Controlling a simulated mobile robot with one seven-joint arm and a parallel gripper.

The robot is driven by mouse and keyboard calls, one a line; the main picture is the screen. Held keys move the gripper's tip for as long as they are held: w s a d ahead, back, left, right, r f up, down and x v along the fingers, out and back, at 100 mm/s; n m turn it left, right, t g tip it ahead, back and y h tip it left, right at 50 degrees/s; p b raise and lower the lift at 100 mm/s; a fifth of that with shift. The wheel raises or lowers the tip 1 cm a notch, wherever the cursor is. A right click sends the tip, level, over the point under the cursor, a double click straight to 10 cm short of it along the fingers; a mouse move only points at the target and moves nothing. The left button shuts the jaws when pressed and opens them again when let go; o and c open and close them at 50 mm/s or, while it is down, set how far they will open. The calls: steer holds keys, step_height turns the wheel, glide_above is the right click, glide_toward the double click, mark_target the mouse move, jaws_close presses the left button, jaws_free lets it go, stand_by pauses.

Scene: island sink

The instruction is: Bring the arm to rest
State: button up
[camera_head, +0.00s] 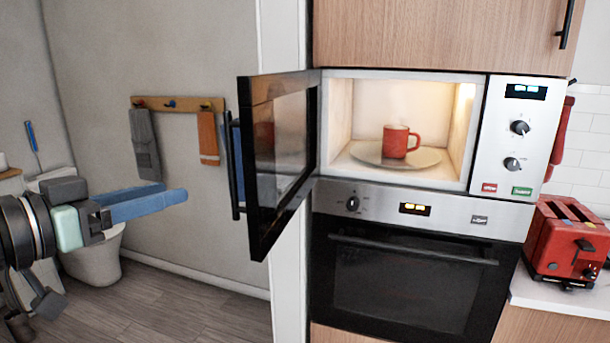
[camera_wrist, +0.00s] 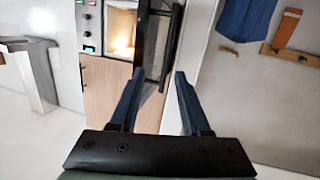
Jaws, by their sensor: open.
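My gripper (camera_head: 150,202) is at the left in the head view, in front of the bathroom wall and left of the open microwave door. Its blue fingers point right. In the wrist view my gripper (camera_wrist: 158,98) has its two fingers apart with nothing between them. The microwave (camera_head: 345,130) is lit inside, and its door (camera_head: 258,160) is swung open to the left. A red mug (camera_head: 401,141) stands on a plate (camera_head: 368,156) inside. In the wrist view the lit microwave (camera_wrist: 122,30) shows beyond the fingers.
An oven (camera_head: 400,275) is shut below the microwave. A red toaster (camera_head: 568,240) stands on the counter at the right. A hook rail (camera_head: 180,104) with towels is on the wall. A toilet (camera_head: 93,258) is behind my arm. The floor (camera_head: 200,306) at lower left is clear.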

steer(key=d+r+n+t+y, duration=0.4)
steer(key=d+r+t+y, duration=0.25)
steer(key=d, duration=0.35)
steer(key=s+d+r+n+t+y, duration=0.1)
steer(key=s+d+r+t, duration=0.2)
steer(key=s+r, duration=0.3)
steer(key=s+d+r+t+y, duration=0.1)
steer(key=s+d+r+t, duration=0.3)
steer(key=s, duration=0.6)
step_height(320, 180, up, 2)
steer(key=shift+s+d+n, duration=0.15)
steer(key=shift+d+n, duration=0.25)
steer(key=shift+d, duration=0.5)
